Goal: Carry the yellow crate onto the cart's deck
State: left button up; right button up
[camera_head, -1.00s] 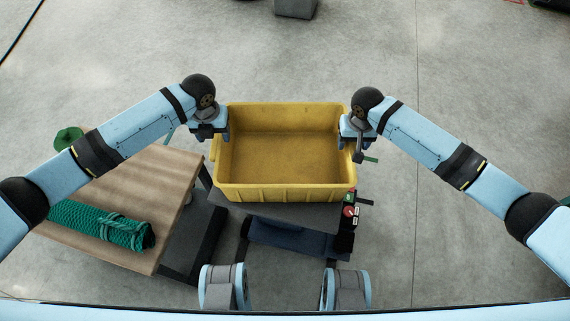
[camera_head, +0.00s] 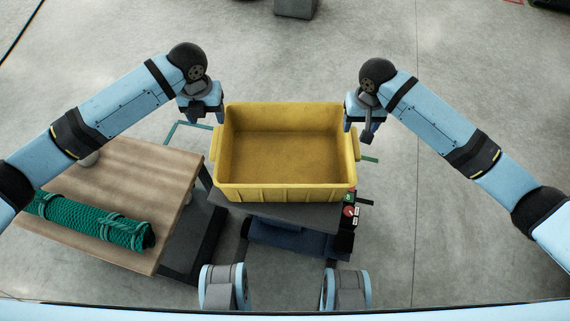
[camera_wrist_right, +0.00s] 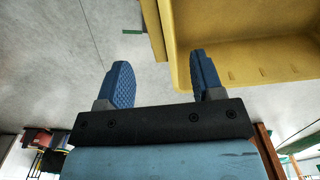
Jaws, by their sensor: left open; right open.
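The yellow crate (camera_head: 285,193) is empty and upright in the middle of the head view. It rests on a dark grey flat surface, apparently the cart's deck (camera_head: 290,212), which shows below its near side. My left gripper (camera_head: 201,116) is open beside the crate's far left corner, apart from it. My right gripper (camera_head: 361,128) is open beside the far right corner. In the right wrist view, both blue fingers of this gripper (camera_wrist_right: 165,82) are spread with nothing between them. The crate's yellow wall (camera_wrist_right: 250,62) is beyond and right of them.
A wooden table (camera_head: 150,190) with a rolled green net (camera_head: 95,222) stands at the left, close to the crate. A control box with red and green buttons (camera_head: 350,211) is at the cart's right. Open concrete floor lies beyond and to the right. A grey block (camera_head: 296,8) is far back.

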notch_tip(320, 180, up, 4)
jog(key=shift+f, duration=0.15)
dwell(0.6)
